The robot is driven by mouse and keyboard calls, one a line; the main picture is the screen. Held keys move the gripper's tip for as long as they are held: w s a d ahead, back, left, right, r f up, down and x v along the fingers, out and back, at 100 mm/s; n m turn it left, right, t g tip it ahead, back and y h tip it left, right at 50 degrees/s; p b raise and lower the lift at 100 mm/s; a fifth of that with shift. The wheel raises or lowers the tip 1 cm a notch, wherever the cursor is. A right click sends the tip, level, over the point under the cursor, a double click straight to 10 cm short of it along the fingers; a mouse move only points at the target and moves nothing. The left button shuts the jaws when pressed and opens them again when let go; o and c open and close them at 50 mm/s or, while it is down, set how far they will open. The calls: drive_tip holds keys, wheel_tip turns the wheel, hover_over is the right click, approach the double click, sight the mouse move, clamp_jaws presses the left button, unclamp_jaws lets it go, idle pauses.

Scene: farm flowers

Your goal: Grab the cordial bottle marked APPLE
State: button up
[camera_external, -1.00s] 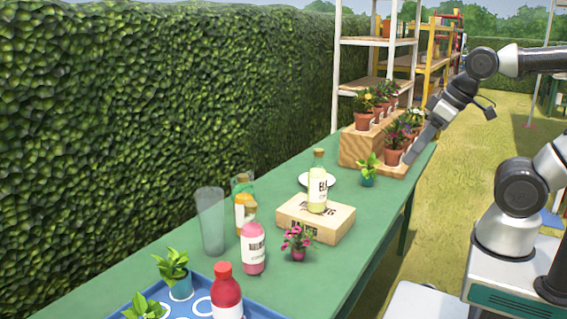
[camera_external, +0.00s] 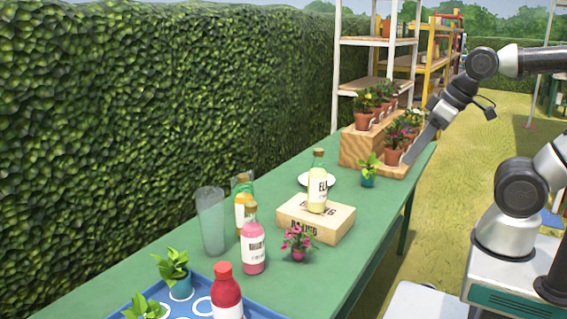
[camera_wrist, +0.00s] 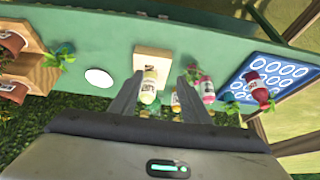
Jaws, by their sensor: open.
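Several bottles stand on the green table. A pale yellow bottle (camera_external: 317,190) with a label starting "EL" stands upright on a wooden box (camera_external: 302,226); it also shows between my fingers, farther off, in the wrist view (camera_wrist: 149,86). A pink bottle (camera_external: 253,247) stands in front, and an orange-yellow bottle (camera_external: 240,212) is partly hidden behind it. A red bottle (camera_external: 228,292) stands on the blue tray. I cannot read APPLE on any label. My gripper (camera_external: 408,161) is open and empty, in front of the potted flowers; the wrist view also shows it (camera_wrist: 163,74).
A tall clear glass (camera_external: 211,222) stands beside the bottles. Small potted plants (camera_external: 298,243) and a white plate (camera_external: 318,180) are around the box. The blue tray (camera_external: 262,310) is at the near end. A wooden step stand (camera_external: 354,150) holds flowerpots; a hedge lines the left.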

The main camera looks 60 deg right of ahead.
drive_tip(key=shift+o, duration=0.3)
drive_tip(key=w+a+r+p, duration=0.3)
drive_tip(key=w+r+p, duration=0.35)
drive_tip(key=w, duration=0.65)
drive_tip(key=n+g+p, duration=0.1)
drive_tip(key=n+p, duration=0.1)
drive_tip(key=p, duration=0.3)
hover_over(243, 176)
drive_tip(key=s+d, duration=0.2)
drive_tip(key=s, duration=0.5)
wheel_tip(243, 176, down, 3)
drive_tip(key=shift+y, duration=0.4)
drive_tip(key=x, duration=1.2)
drive_tip(key=shift+a+f, duration=0.35)
drive_tip(key=shift+a, duration=0.05)
drive_tip(key=shift+w+x, duration=0.15)
drive_tip(key=shift+x, duration=1.25)
drive_tip(key=shift+w+x, duration=0.15)
drive_tip(key=shift+x, duration=1.25)
drive_tip(key=shift+d+r, duration=0.2)
clamp_jaws()
